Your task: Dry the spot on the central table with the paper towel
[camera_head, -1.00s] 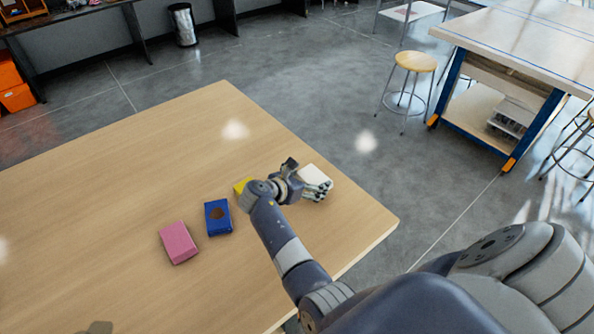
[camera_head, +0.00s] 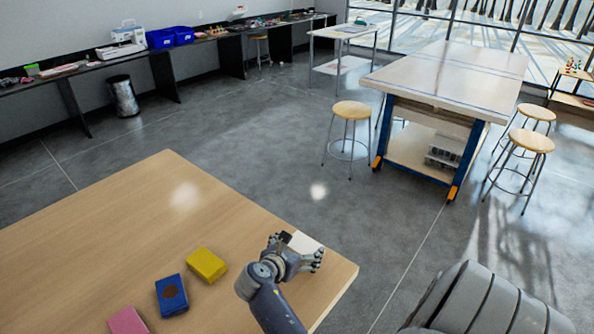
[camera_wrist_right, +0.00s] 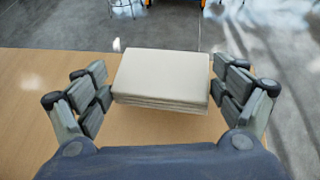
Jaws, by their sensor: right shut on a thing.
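A white folded stack, which looks like the paper towel (camera_head: 305,241), is near the far right corner of the wooden table (camera_head: 90,245). My right gripper (camera_head: 300,256) is shut on it. In the right wrist view the stack (camera_wrist_right: 160,78) sits between the two finger pairs of the right gripper (camera_wrist_right: 160,92), touched on its left and right sides. I cannot tell whether it rests on the table or is just above it. A white-topped bench with blue legs (camera_head: 450,75) stands further off at the right. I cannot make out a wet spot. My left gripper is not in view.
Yellow (camera_head: 206,264), blue (camera_head: 171,295) and pink (camera_head: 128,321) blocks lie on the wooden table left of my right arm. Stools (camera_head: 351,112) stand around the bench. Open grey floor (camera_head: 250,150) lies between the tables. A metal bin (camera_head: 124,97) is at the back left.

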